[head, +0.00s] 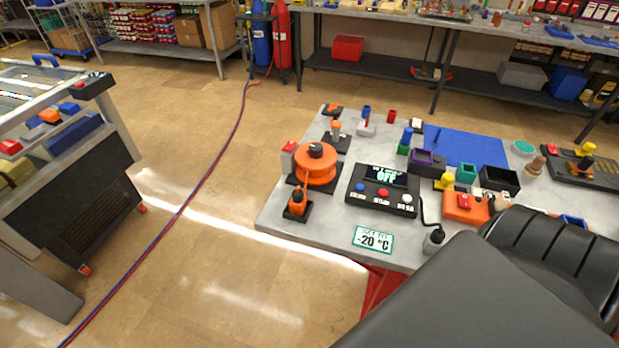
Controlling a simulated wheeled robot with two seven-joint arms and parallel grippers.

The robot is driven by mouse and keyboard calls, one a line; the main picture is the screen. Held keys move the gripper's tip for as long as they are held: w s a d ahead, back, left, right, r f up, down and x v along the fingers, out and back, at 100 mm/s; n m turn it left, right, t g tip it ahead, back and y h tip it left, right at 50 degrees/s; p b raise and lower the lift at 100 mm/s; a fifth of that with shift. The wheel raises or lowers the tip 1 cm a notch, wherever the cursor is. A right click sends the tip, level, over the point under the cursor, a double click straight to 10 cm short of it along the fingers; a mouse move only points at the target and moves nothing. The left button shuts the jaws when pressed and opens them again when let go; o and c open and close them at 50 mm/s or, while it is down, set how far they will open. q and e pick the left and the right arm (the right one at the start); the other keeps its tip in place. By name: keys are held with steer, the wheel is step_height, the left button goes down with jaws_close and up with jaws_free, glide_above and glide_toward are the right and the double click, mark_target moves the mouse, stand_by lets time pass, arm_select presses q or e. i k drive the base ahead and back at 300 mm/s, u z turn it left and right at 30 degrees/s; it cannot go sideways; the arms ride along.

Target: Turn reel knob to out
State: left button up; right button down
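The orange reel (316,172) sits on a dark base near the left end of the grey workbench. Its black knob (316,151) is on top; any marking for "out" is too small to read, so I cannot tell its setting. Dark links of my arm fill the lower right of the head view, away from the reel. No fingertips of either gripper show, and nothing of mine touches the reel or knob.
A black control box (382,190) reading "OFF" stands right of the reel. An orange-topped tool (297,203) stands in front of it and a "-20 °C" card (373,240) lies at the front edge. Floor left of the bench (258,215) is open, crossed by a red-blue hose (207,172).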

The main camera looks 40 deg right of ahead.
mark_target(315, 151)
steer(key=z, duration=1.8)
steer(key=k, duration=0.6)
steer(key=u, duration=0.1)
